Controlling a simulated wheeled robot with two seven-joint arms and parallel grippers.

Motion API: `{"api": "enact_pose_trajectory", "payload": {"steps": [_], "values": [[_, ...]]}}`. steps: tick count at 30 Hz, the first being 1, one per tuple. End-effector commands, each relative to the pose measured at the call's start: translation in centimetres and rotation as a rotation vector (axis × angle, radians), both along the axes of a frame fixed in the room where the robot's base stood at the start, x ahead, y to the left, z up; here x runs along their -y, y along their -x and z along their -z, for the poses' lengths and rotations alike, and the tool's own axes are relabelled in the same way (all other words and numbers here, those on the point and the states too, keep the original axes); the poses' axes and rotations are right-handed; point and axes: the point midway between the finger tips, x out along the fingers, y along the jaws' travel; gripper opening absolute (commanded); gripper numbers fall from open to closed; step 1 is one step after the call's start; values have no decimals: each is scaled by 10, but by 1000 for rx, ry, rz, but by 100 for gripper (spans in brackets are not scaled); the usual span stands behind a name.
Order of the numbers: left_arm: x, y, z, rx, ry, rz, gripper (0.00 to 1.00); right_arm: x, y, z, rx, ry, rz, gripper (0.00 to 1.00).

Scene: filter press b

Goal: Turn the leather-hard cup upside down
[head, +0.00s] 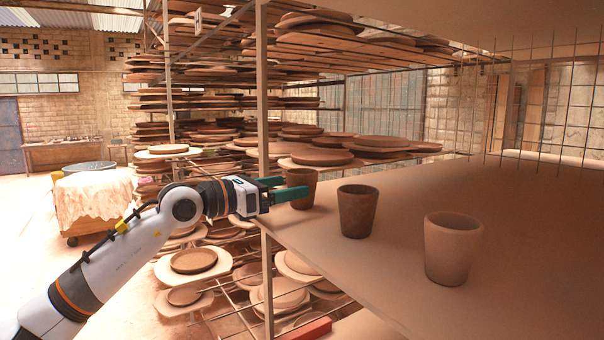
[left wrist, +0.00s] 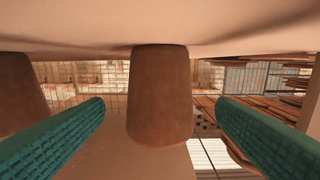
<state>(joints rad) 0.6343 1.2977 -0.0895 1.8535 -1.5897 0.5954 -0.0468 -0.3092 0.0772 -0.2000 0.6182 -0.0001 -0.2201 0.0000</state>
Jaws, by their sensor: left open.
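Three handleless clay cups stand mouth up on a broad clay-coloured shelf board. The left one (head: 302,176) is reddish brown, the middle one (head: 357,212) darker brown and the right one (head: 452,250) paler. Which is leather-hard I cannot tell for sure. In the left wrist view, which is upside down, that cup (left wrist: 160,95) shows between the spread fingers (left wrist: 160,102), with gaps on both sides. My right gripper is not in view.
The shelf board (head: 340,285) has free room at its front and right. A thin upright post (head: 263,110) stands close by my left gripper. Racks with several round clay slabs (head: 320,157) stand behind. Another cup (left wrist: 22,95) shows at the left wrist view's left edge.

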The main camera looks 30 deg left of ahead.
Motion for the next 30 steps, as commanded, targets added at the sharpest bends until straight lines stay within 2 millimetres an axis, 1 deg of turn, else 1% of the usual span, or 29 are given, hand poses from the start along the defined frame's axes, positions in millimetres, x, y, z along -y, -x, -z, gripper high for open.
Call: {"api": "enact_pose_trajectory", "payload": {"steps": [1, 5, 8, 12, 15, 18, 26, 29, 30], "values": [[3, -4, -5, 2, 1, 2, 80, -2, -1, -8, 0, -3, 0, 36], [4, -12, -2, 1, 2, -1, 80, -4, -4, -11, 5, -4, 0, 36], [7, -18, -2, 0, 3, 0, 80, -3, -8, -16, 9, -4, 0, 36], [16, -36, -5, 1, 4, 3, 80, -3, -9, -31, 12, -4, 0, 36], [20, -49, -4, 1, 4, 1, 80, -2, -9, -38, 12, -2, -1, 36], [24, -57, -2, 0, 0, 1, 80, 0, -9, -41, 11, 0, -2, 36], [25, -59, 1, -1, -1, 0, 80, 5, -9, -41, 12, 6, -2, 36], [25, -59, 1, -1, -1, 0, 65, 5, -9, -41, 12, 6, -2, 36], [25, -59, 1, -1, -1, 0, 59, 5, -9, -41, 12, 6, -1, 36]]}}
